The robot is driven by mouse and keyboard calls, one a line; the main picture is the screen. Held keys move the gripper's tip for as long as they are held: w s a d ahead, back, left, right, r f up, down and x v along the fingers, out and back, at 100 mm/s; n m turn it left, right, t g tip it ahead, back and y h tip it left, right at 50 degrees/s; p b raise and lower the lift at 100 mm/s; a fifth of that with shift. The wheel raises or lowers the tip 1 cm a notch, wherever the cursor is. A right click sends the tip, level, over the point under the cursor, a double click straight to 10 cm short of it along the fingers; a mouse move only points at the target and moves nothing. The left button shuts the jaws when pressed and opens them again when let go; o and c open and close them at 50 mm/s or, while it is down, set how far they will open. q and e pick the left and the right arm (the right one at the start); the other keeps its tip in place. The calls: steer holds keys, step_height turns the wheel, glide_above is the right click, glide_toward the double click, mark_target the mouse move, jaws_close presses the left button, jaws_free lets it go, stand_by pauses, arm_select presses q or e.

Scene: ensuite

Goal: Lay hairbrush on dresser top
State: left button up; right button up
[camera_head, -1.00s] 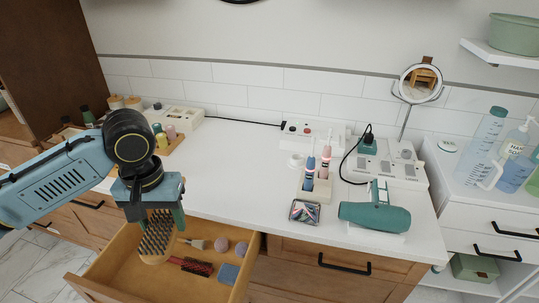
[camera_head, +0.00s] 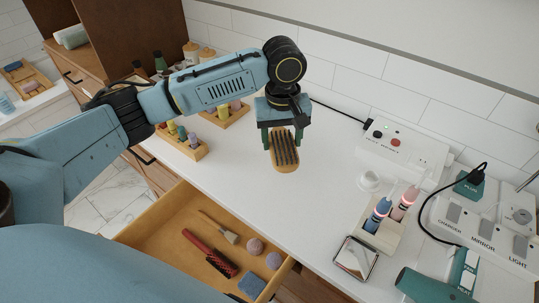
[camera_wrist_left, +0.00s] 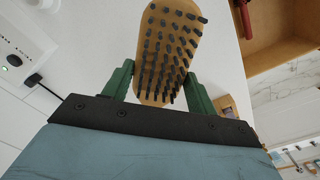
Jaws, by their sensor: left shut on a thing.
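The hairbrush (camera_head: 284,152) has a wooden oval head with dark bristles. My left gripper (camera_head: 283,133) is shut on it and holds it over the white dresser top (camera_head: 235,170). In the left wrist view the hairbrush (camera_wrist_left: 170,50) sits between the two green fingers, bristles facing the camera. Its handle end is hidden by the gripper. I cannot tell whether the brush touches the top. My right gripper is not in view.
The open drawer (camera_head: 165,225) holds a red brush (camera_head: 212,257), a makeup brush, round puffs and a blue block. A power strip (camera_head: 400,145), lit bottles in a stand (camera_head: 385,215), a small tray (camera_head: 355,257) and a teal dryer (camera_head: 430,285) stand to the right. Bottle racks (camera_head: 185,140) are left.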

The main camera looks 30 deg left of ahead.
mark_target(278, 129)
arm_select(q)
steer(key=w+n, duration=0.1)
steer(key=n, duration=0.1)
steer(key=w+a+f+n+p, duration=0.1)
steer(key=n, duration=0.1)
steer(key=w+a+f+n, duration=0.1)
steer(key=n, duration=0.2)
steer(key=shift+a, duration=0.1)
steer(key=shift+w+a+f+n+p, duration=0.25)
steer(key=shift+n+p, duration=0.1)
steer(key=shift+n, duration=0.25)
steer(key=shift+w+a+f+n, duration=0.1)
steer(key=shift+f+n, duration=0.25)
steer(key=shift+n, duration=0.05)
step_height(278, 129, down, 6)
steer(key=shift+w+a+r+b, duration=0.1)
steer(key=shift+r+b, duration=0.05)
steer(key=shift+b, duration=0.25)
step_height(278, 129, down, 4)
steer(key=shift+r+b, duration=0.25)
steer(key=shift+b, duration=0.05)
steer(key=shift+f, duration=0.35)
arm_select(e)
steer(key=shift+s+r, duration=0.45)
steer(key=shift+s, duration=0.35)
